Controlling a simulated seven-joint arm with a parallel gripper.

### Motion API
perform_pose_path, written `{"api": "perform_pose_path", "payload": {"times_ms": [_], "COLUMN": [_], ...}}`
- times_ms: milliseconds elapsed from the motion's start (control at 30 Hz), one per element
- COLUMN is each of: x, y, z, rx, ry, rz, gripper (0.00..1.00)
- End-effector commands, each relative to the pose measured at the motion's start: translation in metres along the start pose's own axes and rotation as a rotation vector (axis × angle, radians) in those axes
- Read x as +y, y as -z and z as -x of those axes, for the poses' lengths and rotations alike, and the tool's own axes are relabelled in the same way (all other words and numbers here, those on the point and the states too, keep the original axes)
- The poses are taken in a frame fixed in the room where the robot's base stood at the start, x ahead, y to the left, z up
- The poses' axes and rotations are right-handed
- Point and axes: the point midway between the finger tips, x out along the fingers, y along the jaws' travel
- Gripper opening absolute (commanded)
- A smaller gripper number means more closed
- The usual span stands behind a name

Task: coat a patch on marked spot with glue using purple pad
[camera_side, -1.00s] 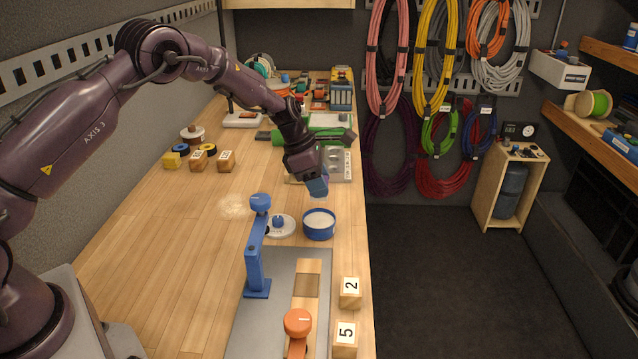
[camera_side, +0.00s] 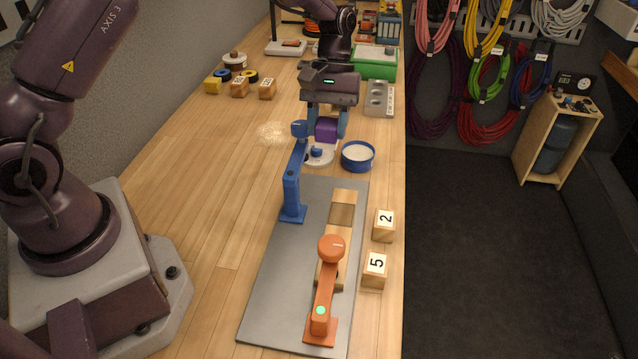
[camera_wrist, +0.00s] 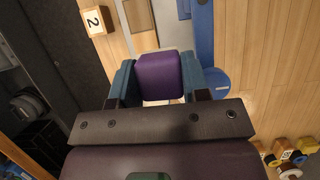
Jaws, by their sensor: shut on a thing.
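My gripper (camera_side: 326,128) is shut on the purple pad (camera_side: 325,131), with a blue fingertip on each side. The pad also shows between the fingers in the wrist view (camera_wrist: 160,77). In the side view it appears over the back of a white lid (camera_side: 319,158) with a blue knob; its height is hard to tell. An open blue pot (camera_side: 358,156) of white glue stands just right of it. A wooden strip lies on a grey plate (camera_side: 262,300), with a darker square spot (camera_side: 342,214) near its far end. The pad's underside is hidden.
A blue clamp (camera_side: 291,190) stands left of the strip and an orange clamp (camera_side: 322,295) rises over its near part. Number blocks 2 (camera_side: 383,225) and 5 (camera_side: 374,270) sit to the right.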

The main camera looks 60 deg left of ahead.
Motion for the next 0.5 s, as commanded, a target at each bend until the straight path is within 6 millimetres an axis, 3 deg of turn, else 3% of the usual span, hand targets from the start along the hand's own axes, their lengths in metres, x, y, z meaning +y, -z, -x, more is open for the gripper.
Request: {"api": "perform_pose_path", "payload": {"times_ms": [200, 367, 500], "x": [-0.028, -0.040, -0.031], "y": [-0.042, -0.056, -0.064], "z": [0.005, 0.006, -0.011], "rx": [0.003, 0.004, -0.001], "ry": [0.200, 0.276, 0.312], "rz": [-0.476, -0.661, -0.743], "gripper": [0.23, 0.23, 0.23]}}
